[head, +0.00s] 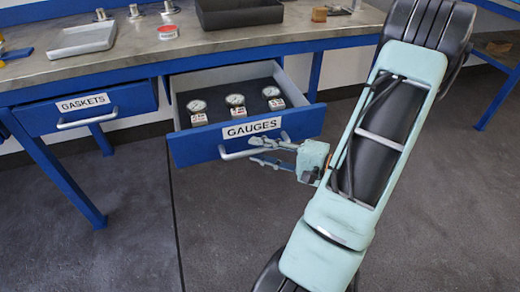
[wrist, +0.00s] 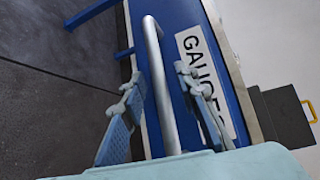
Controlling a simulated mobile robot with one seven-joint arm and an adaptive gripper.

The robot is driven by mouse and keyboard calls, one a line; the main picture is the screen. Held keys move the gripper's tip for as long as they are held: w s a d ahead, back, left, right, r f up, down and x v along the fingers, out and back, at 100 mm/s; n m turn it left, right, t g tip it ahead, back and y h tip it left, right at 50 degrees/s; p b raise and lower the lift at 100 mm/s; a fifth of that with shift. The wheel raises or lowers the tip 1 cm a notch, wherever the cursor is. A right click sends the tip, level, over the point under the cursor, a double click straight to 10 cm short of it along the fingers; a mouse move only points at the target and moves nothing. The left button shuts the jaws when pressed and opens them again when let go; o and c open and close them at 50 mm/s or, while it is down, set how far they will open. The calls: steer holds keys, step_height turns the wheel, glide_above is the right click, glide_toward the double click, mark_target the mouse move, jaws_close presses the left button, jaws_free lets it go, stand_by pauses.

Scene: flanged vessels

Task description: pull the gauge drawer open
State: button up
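The gauge drawer (head: 192,151), blue with a "GAUGES" label, stands pulled out from under the bench. Several dial gauges (head: 235,101) sit inside on a dark insert. Its pale bar handle (head: 232,154) runs across the front and shows in the wrist view as a long bar (wrist: 158,80). My gripper (head: 268,153) is at the right part of the handle. In the wrist view my gripper (wrist: 158,88) has one finger on each side of the bar, spread apart, with no clear grip on it.
The gasket drawer (head: 40,120) is at the left, closed or nearly so. The workbench top (head: 215,42) holds a grey tray (head: 82,40), a dark bin (head: 240,14) and a red-rimmed tin (head: 168,32). The floor in front of the drawers is clear.

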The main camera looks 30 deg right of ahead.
steer(key=v, duration=1.1)
steer(key=shift+s+d, duration=0.2)
steer(key=shift+s, duration=0.2)
